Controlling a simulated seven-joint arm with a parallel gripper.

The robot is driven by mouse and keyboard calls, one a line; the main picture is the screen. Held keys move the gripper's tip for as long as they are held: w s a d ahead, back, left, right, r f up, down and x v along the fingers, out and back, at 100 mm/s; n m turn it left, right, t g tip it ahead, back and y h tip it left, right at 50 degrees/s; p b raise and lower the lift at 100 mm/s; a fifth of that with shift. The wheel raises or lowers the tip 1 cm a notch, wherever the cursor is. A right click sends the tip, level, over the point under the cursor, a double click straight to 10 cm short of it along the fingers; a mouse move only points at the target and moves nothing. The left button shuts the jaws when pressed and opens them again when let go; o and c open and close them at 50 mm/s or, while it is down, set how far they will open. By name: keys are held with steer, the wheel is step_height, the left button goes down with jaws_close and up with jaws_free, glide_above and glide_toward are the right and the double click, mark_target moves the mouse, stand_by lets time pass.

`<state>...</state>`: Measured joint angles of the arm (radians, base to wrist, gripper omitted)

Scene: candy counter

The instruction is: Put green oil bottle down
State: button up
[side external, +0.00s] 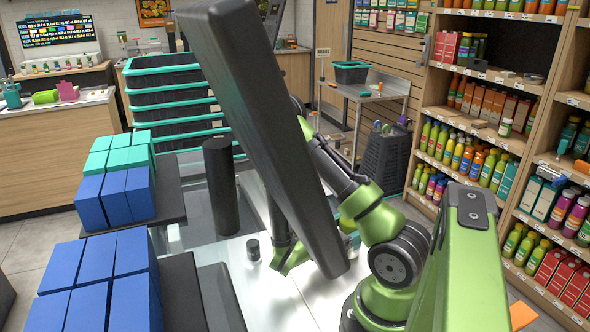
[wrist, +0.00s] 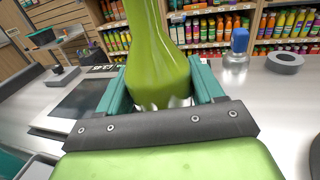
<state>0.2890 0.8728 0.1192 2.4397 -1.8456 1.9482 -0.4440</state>
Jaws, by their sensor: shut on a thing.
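The green oil bottle (wrist: 158,60) fills the upper middle of the wrist view, its wide lower end between the teal fingers and its narrower part running up out of the frame. My gripper (wrist: 160,88) is shut on it, one finger on each side. I cannot tell whether the bottle touches the counter (wrist: 262,105). In the side external view a large dark panel and my arm hide the bottle and the fingers.
In the wrist view, a clear blue-capped bottle (wrist: 236,62) and a grey ring (wrist: 285,63) stand right of the held bottle, with a dark flat panel (wrist: 85,98) at left. In the side view, blue boxes (side external: 116,196) and stacked baskets (side external: 172,105) are left; stocked shelves (side external: 480,120) are right.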

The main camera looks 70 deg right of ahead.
steer(key=shift+c, duration=1.2)
steer(key=shift+r, duration=0.1)
